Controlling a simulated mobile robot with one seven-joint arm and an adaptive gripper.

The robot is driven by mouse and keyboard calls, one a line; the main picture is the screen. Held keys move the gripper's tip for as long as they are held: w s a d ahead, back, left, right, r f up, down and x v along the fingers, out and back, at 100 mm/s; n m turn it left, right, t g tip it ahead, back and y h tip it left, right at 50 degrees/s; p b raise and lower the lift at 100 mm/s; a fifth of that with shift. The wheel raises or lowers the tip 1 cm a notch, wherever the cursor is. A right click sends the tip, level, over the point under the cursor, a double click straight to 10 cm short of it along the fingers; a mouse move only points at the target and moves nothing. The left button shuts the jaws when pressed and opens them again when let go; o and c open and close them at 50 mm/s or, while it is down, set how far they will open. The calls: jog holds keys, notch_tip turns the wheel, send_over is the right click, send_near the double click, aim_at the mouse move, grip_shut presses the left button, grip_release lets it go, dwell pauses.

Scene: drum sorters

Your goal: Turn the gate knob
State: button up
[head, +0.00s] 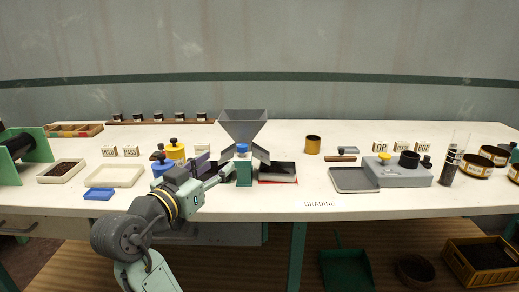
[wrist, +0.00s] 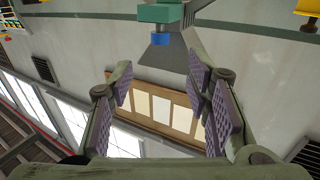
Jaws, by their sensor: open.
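The gate knob is a small blue cap (head: 242,148) on the front of the grey hopper (head: 243,124), above a green block (head: 244,173). In the wrist view the blue knob (wrist: 160,39) shows at the top, beyond the fingertips, with the green block (wrist: 158,13) and part of the grey hopper (wrist: 167,52). My gripper (head: 221,168) is just left of the knob and green block in the head view. It is open and empty, with two purple-padded fingers apart in the wrist view (wrist: 160,80). The knob is not between the pads.
Yellow and blue lidded weights (head: 175,151) stand close left of my gripper. A dark tray (head: 278,171) lies right of the green block. A grey tray (head: 354,180) and grey box (head: 405,175) are farther right. The bench front near the GRADING label is clear.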

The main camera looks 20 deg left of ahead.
aim_at(239, 148)
jog(key=w, duration=0.3)
jog(key=w+d+p, duration=0.1)
jog(key=w, duration=0.3)
jog(key=w+d+p, duration=0.1)
jog(key=w, duration=0.2)
jog(key=shift+w, duration=0.15)
grip_shut()
jog(key=shift+a, duration=0.15)
